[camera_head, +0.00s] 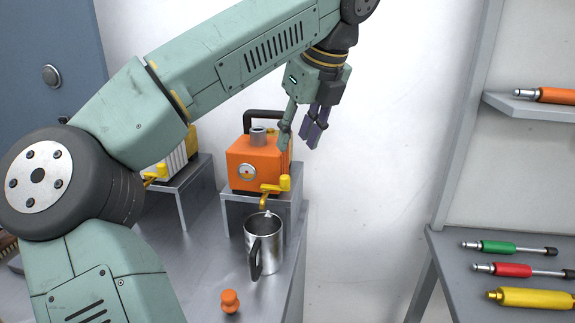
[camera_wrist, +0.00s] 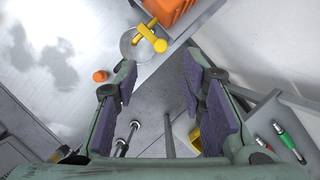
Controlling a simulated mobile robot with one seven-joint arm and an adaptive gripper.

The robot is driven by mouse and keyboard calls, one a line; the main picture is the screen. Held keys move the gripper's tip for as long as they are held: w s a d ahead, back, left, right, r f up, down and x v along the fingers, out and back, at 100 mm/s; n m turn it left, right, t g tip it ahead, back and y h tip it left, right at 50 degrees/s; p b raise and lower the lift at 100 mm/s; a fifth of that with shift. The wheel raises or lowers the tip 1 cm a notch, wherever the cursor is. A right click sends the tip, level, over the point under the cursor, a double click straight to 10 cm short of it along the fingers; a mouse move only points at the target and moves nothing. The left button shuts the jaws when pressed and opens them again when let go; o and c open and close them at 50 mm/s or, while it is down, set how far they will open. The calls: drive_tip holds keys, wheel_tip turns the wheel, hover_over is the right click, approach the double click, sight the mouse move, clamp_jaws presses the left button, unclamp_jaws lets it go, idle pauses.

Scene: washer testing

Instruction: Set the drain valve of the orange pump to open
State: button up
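The orange pump (camera_head: 256,158) stands on a grey stand, with a round gauge on its front and a black handle on top. Its yellow drain valve (camera_head: 274,187) sticks out low at the front, with a spout pointing down. In the wrist view the valve (camera_wrist: 150,40) shows near the top, with the pump (camera_wrist: 172,10) at the edge. My gripper (camera_head: 299,138) is in the air at the right side of the pump. Its purple-padded fingers (camera_wrist: 160,70) are spread, with nothing between them, apart from the valve.
A metal mug (camera_head: 266,238) with a black handle stands below the spout. A small orange knob-shaped object (camera_head: 230,301) lies nearer on the table. Coloured tools (camera_head: 512,270) lie on shelves at right.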

sight(285, 177)
drive_tip(key=p+x, duration=0.1)
drive_tip(key=x, duration=0.9)
drive_tip(key=shift+s+d+f, duration=0.1)
drive_tip(key=shift+c, duration=0.3)
clamp_jaws()
